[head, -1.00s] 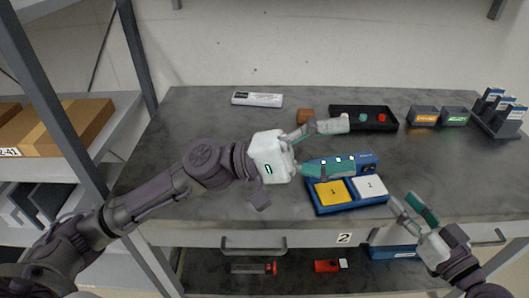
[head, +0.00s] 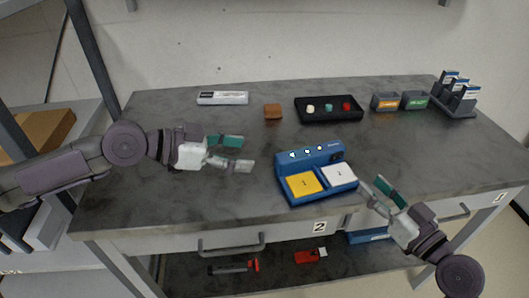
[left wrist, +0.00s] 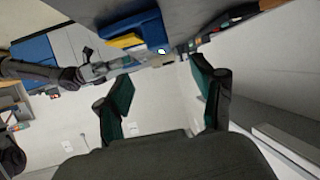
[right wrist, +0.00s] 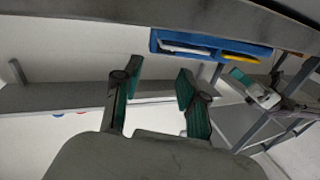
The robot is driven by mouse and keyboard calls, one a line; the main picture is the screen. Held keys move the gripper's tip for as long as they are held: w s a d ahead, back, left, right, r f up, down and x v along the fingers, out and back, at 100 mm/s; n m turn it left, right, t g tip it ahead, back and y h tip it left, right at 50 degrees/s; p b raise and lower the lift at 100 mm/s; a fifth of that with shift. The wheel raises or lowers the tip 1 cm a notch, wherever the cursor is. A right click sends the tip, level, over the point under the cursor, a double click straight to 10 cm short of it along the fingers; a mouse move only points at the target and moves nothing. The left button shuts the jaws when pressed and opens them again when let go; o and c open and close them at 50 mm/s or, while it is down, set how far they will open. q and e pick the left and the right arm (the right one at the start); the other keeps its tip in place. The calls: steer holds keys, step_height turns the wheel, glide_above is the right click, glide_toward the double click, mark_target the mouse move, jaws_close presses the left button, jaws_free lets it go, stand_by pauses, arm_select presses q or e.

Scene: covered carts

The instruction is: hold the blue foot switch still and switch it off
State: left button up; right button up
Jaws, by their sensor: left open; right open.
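The blue foot switch (head: 283,191) sits near the table's front edge. It has a yellow pedal (head: 305,183) marked 1, a white pedal (head: 339,174) marked 2, and a raised back panel with small white lights (head: 307,151). It also shows in the left wrist view (left wrist: 148,28) and the right wrist view (right wrist: 210,40). My left gripper (head: 243,153) is open and empty, left of the switch and apart from it. My right gripper (head: 372,187) is open and empty, close to the switch's right side; contact is not visible.
Behind the switch are a black tray (head: 328,119) with coloured pieces, a brown block (head: 272,111) and a white labelled device (head: 222,98). Grey bins (head: 385,103) and a card rack (head: 457,109) stand at the back right. The table's left front is clear.

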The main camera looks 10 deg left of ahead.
mark_target(284, 156)
arm_select(q)
steer(key=x, duration=1.2)
steer(key=shift+w+d+f, duration=0.1)
steer(key=shift+w+d, duration=0.1)
steer(key=shift+d, duration=0.15)
